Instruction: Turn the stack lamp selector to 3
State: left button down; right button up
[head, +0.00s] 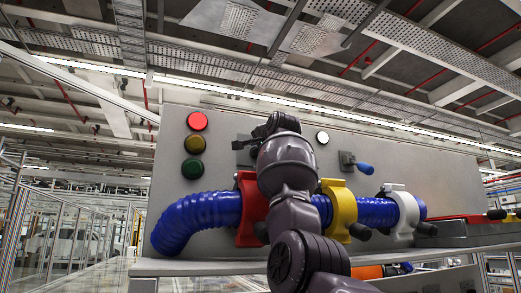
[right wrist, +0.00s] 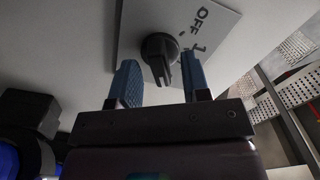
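The stack lamp has a lit red lamp (head: 197,121) on top, then a dark yellow lamp (head: 194,144) and a dark green lamp (head: 193,168). The selector is a black knob (right wrist: 160,52) on a grey plate (right wrist: 136,22) marked OFF and 1; other marks are not visible. In the head view my right arm hides most of the selector. My right gripper (right wrist: 157,70) is open, its blue fingers on either side of the knob's handle, with visible gaps. In the head view my right gripper (head: 262,130) is in front of the panel. My left gripper is not in view.
A lever with a blue handle (head: 364,168) and a white lamp (head: 322,137) are to the right.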

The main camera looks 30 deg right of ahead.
pick_arm(q)
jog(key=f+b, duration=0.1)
jog(key=b, duration=0.1)
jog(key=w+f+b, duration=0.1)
jog(key=b, duration=0.2)
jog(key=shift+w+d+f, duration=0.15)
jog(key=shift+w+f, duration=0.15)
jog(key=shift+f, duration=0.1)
pick_arm(e)
jog(key=v, duration=1)
jog(key=shift+s+a, duration=0.2)
jog(key=shift+s, duration=0.15)
